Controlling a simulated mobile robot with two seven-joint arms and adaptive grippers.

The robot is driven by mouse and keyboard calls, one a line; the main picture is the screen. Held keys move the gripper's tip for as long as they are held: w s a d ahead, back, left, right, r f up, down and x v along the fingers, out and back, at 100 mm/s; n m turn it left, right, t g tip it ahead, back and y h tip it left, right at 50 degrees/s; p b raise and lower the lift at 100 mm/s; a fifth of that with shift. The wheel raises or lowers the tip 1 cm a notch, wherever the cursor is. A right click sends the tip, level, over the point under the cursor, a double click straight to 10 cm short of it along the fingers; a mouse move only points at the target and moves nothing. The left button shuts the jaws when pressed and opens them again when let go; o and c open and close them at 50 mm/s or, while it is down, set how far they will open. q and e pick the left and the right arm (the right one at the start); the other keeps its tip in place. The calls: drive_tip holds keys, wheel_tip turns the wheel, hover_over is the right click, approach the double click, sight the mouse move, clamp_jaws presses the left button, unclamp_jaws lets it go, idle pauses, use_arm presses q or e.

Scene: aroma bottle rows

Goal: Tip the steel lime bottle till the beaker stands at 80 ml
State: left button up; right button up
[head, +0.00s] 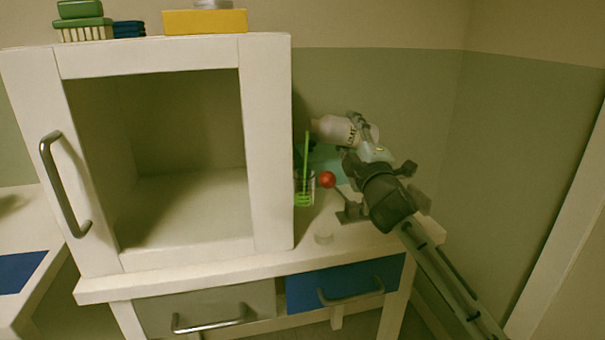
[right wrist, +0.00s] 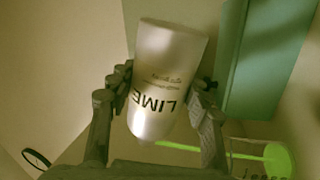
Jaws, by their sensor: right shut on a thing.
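My right gripper (head: 362,138) is shut on the steel bottle (head: 335,129), which is tilted with its mouth to the left. In the right wrist view my right gripper (right wrist: 163,98) has a finger on each side of the bottle (right wrist: 168,75), and its LIME label shows. A thin green stream runs from the mouth down into the clear beaker (head: 304,182) on the counter beside the white cabinet. Green liquid stands low in the beaker; it also shows at the right wrist view's lower right (right wrist: 245,157). Its graduations are too small to read. My left gripper is out of view.
The white cabinet (head: 270,150) stands close left of the beaker. A red ball (head: 327,180) on a dark stand is just right of the beaker. A teal panel or box (right wrist: 265,60) is behind.

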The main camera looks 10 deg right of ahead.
sight(344, 126)
drive_tip(key=shift+a+f+n+y, duration=0.2)
drive_tip(key=shift+f+n+y, duration=0.2)
drive_tip(key=shift+n, duration=0.3)
idle(2.0)
drive_tip(key=shift+p, duration=0.45)
idle(0.7)
idle(0.7)
drive_tip(key=shift+d+r+m+h+p, duration=0.1)
drive_tip(key=shift+r+m+h+p, duration=0.3)
drive_tip(key=shift+r+m+p, duration=0.6)
drive_tip(key=shift+d+m+b, duration=0.1)
drive_tip(key=shift+m+b, duration=0.2)
drive_tip(key=shift+m, duration=0.4)
drive_tip(key=m, duration=0.2)
drive_tip(key=a+r+m+h, duration=0.1)
drive_tip(key=m, duration=0.1)
drive_tip(key=a+m+g+h, duration=0.1)
drive_tip(key=m, duration=0.1)
drive_tip(key=shift+r+m, duration=0.25)
drive_tip(key=shift+m, duration=0.05)
drive_tip(key=shift+d, duration=0.1)
